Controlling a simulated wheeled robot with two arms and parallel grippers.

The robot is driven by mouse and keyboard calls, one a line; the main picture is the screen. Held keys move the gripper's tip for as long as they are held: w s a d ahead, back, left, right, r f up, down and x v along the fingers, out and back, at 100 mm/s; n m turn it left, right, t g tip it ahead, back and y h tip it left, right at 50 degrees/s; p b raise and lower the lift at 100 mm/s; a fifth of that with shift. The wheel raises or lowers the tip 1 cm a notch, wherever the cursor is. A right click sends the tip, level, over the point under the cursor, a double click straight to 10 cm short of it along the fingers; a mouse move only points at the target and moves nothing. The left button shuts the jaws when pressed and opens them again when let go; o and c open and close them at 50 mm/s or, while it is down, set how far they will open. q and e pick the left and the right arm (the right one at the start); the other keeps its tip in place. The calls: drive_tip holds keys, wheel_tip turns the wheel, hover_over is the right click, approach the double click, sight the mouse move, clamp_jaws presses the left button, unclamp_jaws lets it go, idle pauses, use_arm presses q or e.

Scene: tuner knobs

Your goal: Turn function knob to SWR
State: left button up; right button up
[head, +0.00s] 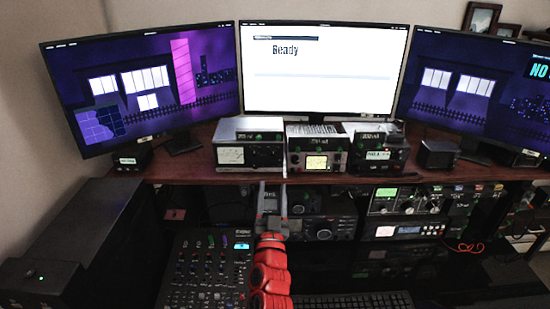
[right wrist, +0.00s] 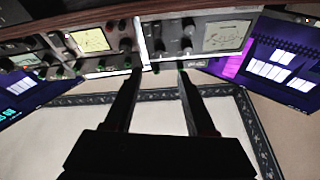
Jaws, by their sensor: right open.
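A tuner box (head: 250,153) with a pale meter stands on the wooden shelf; its meter is on the left and its dark knobs are on the right. Beside it is a box with a lit yellow meter (head: 317,161). My right gripper (head: 271,188) is open and empty, pointing at the shelf near the gap between these boxes. In the right wrist view, which looks upside down, my open right fingers (right wrist: 160,72) reach towards the pale-meter box (right wrist: 225,36) and its knobs (right wrist: 187,38). No finger clearly grips a knob. Knob labels are too small to read. My left gripper is not in view.
Another radio box (head: 378,155) stands to the right on the shelf (head: 195,165). Three monitors stand behind, the middle one (head: 320,70) reading "Ready". More radios (head: 405,200) sit below the shelf. A mixer (head: 205,270) and a keyboard (head: 355,301) lie on the desk.

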sight(274, 155)
drive_tip(key=p+x, duration=0.3)
drive_tip(key=x, duration=0.5)
drive_tip(key=shift+w+a+r, duration=0.15)
drive_tip(key=shift+w+r, duration=0.05)
drive_tip(key=shift+r, duration=0.1)
drive_tip(key=shift+w+r, duration=0.15)
drive_tip(key=shift+w, duration=0.7)
clamp_jaws()
